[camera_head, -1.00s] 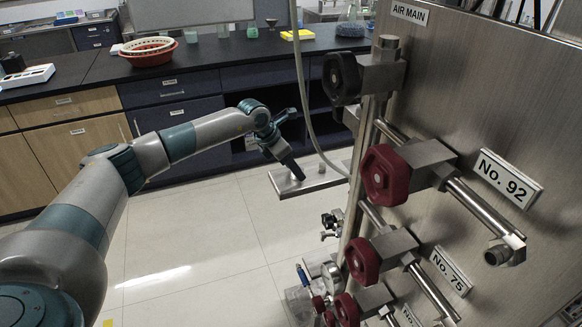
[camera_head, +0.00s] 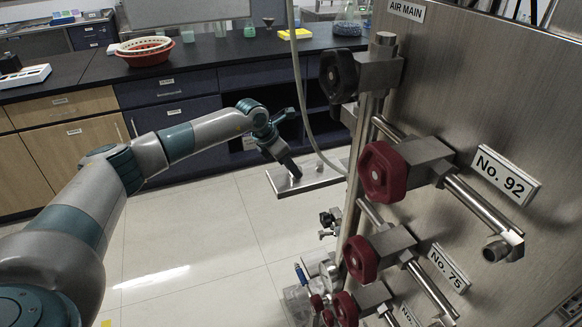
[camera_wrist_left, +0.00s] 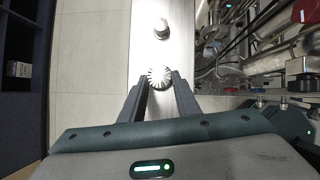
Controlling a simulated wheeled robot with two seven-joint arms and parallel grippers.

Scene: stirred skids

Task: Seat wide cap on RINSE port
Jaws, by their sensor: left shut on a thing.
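My left gripper (camera_head: 295,172) is over the outer part of a steel shelf plate (camera_head: 322,179) that juts from the panel. In the left wrist view the fingers of that gripper (camera_wrist_left: 160,84) are shut on a pale, round, ribbed cap (camera_wrist_left: 159,76) at the fingertips. The plate (camera_wrist_left: 145,45) lies beneath it. A smaller pale round fitting (camera_wrist_left: 161,28) stands on the plate farther from the gripper. I cannot read any RINSE label, and whether the cap touches a port is hidden.
The steel panel (camera_head: 480,110) carries red valve handles (camera_head: 384,172) and pipes to the right of the gripper. A grey hose (camera_head: 302,95) hangs close behind the plate. Gauges and fittings (camera_head: 325,270) sit below. Open floor (camera_head: 190,240) lies left of the plate.

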